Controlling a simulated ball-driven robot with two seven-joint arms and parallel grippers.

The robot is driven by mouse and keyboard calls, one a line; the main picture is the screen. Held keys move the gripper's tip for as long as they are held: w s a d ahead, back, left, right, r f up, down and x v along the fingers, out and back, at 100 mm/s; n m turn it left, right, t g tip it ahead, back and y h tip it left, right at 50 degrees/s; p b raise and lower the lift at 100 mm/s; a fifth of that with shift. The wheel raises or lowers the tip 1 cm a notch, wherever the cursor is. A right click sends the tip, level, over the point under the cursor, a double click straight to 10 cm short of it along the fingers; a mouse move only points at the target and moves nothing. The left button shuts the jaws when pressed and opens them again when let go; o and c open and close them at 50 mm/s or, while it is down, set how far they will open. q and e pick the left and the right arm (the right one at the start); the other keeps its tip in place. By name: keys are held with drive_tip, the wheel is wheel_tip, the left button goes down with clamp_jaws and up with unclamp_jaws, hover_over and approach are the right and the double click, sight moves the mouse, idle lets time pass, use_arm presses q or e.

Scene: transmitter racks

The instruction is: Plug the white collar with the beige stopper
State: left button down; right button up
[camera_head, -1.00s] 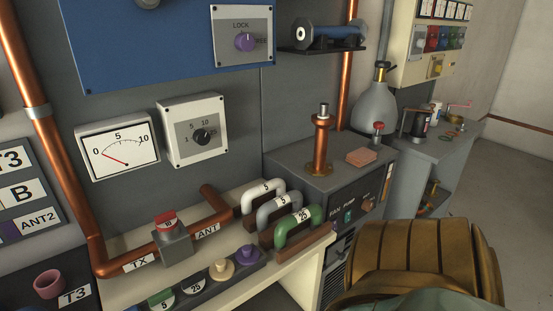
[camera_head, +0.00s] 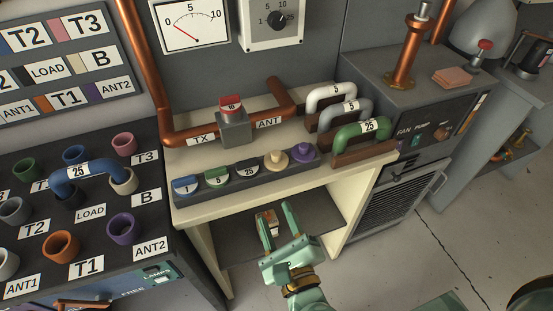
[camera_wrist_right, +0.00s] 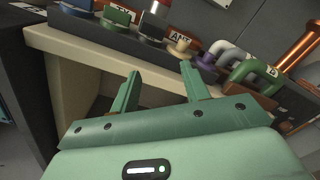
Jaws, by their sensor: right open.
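My left gripper is not in view.
A blue link (camera_head: 85,169) bridges collars on the panel, which holds several coloured collars. Link handles (camera_head: 361,133) stand right of the rack. A red-topped block (camera_head: 233,125) and copper pipe lie behind it. The bench's front edge is close to my right gripper.

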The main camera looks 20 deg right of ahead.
wheel_tip(320, 180, up, 4)
drive_tip(key=d+m+g+h, duration=0.1)
drive_tip(key=d+m+h, duration=0.15)
drive_tip(key=m, duration=0.65)
approach(277, 159)
drive_tip(key=w, duration=0.5)
drive_tip(key=shift+d+r+b, duration=0.15)
drive_tip(key=shift+r+b, duration=0.15)
drive_tip(key=shift+b, duration=0.05)
drive_tip(key=w, duration=0.2)
drive_tip(key=w+d, duration=0.1)
drive_tip(key=w, duration=0.1)
drive_tip(key=w+f+b, duration=0.1)
drive_tip(key=w, duration=0.1)
drive_tip(key=shift+w+d, duration=0.15)
clamp_jaws()
